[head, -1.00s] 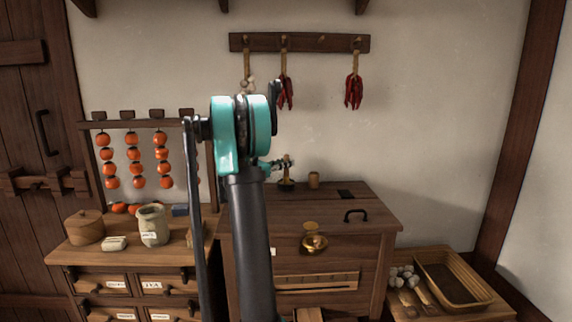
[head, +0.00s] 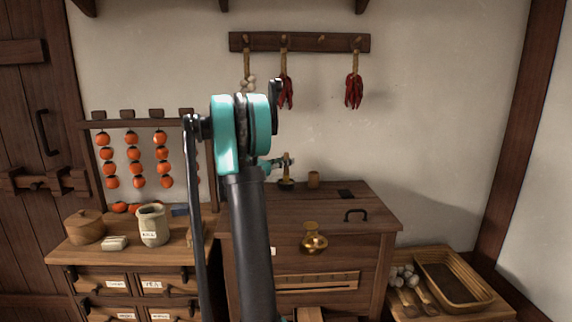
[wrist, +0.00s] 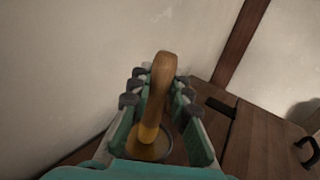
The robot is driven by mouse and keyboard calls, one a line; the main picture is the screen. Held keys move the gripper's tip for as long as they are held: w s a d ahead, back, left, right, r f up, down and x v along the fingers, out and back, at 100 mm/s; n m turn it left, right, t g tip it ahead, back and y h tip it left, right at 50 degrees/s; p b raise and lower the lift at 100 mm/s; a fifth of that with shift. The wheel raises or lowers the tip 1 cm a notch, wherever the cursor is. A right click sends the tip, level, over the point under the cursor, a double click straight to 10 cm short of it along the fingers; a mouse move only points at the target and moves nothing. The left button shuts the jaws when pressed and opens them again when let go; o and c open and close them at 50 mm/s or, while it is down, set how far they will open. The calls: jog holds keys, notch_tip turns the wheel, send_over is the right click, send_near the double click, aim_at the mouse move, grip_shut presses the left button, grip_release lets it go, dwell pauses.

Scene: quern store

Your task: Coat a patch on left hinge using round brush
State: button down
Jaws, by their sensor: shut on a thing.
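My gripper (head: 284,162) is above the back of the wooden chest's lid, partly behind my arm in the head view. It is shut on the round brush (wrist: 160,90), whose pale wooden handle stands between the fingers in the wrist view. The brush's dark lower end (head: 286,185) is low over the lid; I cannot tell if it touches. One dark hinge plate (head: 346,194) shows at the lid's back right, and also in the wrist view (wrist: 220,107). The left hinge is not distinct; the brush and gripper cover the area to the left.
A dark handle (head: 355,214) rises from the lid. A brass fitting (head: 313,240) is at the chest's front. A drawer cabinet (head: 65,254) stands left, a shallow basket (head: 480,270) right.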

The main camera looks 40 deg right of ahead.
aim_at(286, 153)
jog(key=shift+r, duration=3.2)
jog(key=shift+s, duration=0.1)
